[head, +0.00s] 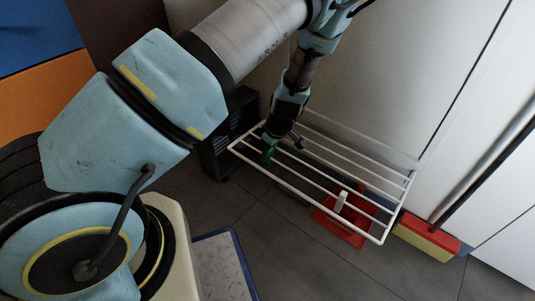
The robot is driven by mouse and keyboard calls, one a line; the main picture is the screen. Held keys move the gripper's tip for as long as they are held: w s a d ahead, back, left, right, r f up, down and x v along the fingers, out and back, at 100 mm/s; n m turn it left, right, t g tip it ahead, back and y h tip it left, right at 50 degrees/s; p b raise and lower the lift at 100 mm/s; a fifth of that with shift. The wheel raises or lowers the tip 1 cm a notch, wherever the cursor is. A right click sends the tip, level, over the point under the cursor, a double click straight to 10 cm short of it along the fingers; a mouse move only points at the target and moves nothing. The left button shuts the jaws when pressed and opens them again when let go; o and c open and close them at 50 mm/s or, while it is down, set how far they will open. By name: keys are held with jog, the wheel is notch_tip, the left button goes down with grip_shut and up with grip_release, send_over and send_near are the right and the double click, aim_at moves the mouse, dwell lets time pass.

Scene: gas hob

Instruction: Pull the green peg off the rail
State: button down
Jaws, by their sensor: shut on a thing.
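The green peg (267,154) is small and sits at the left end of the white rail rack (310,188), near its left front corner. My gripper (270,143) points down at that corner and is shut on the green peg. The fingers cover much of the peg, and I cannot tell from this view whether it still touches the rail. The rack has several parallel white rods and stands out in front of a pale panel.
A red object with a pale upright part (345,222) shows below the rack's right half. A red and yellow block (427,238) lies at the right by a dark bar (487,172). A black slatted item (224,140) stands left of the rack. Grey tiled floor (350,275) in front is clear.

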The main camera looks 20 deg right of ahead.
jog(key=shift+r+p, duration=2.1)
jog(key=shift+r, duration=0.25)
jog(key=w+a+r, duration=0.7)
jog(key=w+a, duration=0.1)
jog(key=w+a+r+m, duration=0.1)
jog(key=w+a+r, duration=0.1)
jog(key=a+r, duration=0.5)
jog(key=w+a+r+m+p, duration=0.1)
jog(key=a+r, duration=0.2)
jog(key=a, duration=0.7)
jog(key=w+a+r, duration=0.2)
jog(key=a+r, duration=0.4)
jog(key=a, duration=0.3)
jog(key=s+a+r+m+p, duration=0.25)
jog(key=r+p, duration=0.45)
jog(key=p, duration=0.7)
jog(key=s+d+r+m+h+p, duration=0.1)
jog(key=s+d+r+p, duration=0.2)
jog(key=p, duration=1.2)
notch_tip(320, 180, up, 3)
jog(key=shift+s+d+r, duration=0.2)
jog(key=shift+s, duration=0.7)
